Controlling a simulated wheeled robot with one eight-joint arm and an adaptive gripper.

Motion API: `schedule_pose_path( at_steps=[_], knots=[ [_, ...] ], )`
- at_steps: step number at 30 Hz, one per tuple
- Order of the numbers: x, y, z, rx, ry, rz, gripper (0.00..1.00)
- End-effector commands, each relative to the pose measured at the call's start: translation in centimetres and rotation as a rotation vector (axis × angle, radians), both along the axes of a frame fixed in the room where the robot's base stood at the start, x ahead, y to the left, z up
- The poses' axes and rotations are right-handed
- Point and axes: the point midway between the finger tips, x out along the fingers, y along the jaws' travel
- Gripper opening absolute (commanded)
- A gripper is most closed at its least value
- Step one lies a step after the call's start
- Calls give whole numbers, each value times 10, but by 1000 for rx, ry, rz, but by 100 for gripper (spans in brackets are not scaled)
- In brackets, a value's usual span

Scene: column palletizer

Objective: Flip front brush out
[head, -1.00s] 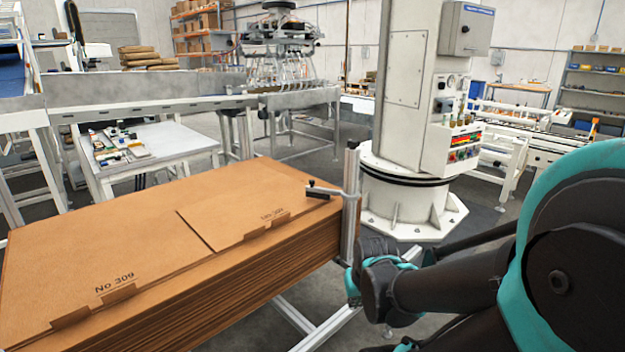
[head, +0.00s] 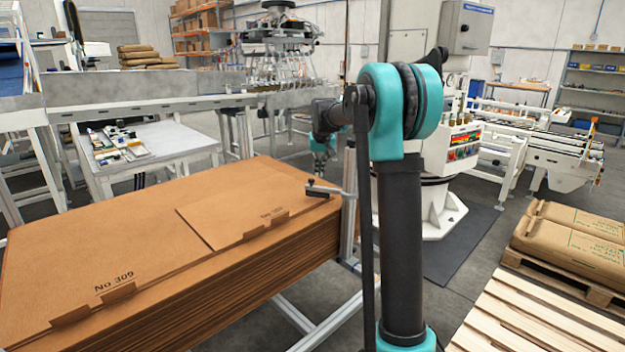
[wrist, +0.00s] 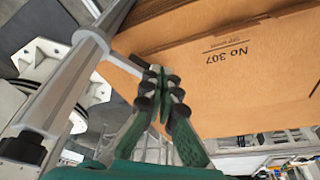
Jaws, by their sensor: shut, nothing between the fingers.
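The front brush (head: 322,189) is a short dark bar on a grey arm, clamped to an upright metal post (head: 348,205). It lies over the near right corner of the top sheet of a brown cardboard stack (head: 130,240). My gripper (head: 322,165) shows small above and behind the brush in the head view. In the wrist view my gripper (wrist: 160,85) is shut and empty, its black fingertips together over the cardboard. The post (wrist: 75,80) and its grey side arm (wrist: 118,62) are left of the fingers. Whether the fingertips touch the brush I cannot tell.
A white column machine (head: 425,150) stands behind my raised arm. A pallet with brown sacks (head: 575,240) and wooden slats (head: 545,315) is at the right. A white side table (head: 170,140) stands at the back left.

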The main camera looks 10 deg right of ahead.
Motion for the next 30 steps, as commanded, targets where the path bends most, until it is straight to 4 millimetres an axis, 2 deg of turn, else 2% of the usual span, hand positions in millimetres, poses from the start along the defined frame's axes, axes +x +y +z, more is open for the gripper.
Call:
schedule_pose_path(
  at_steps=[1,3,7,22,26,30],
  knots=[
    [17,2,4,0,2,1,0],
    [33,4,7,0,4,1,0],
    [49,7,11,-1,6,2,0],
    [55,7,7,-1,6,2,0],
    [59,7,-7,-1,6,2,0],
    [67,7,-31,-1,6,2,0]
  ],
)
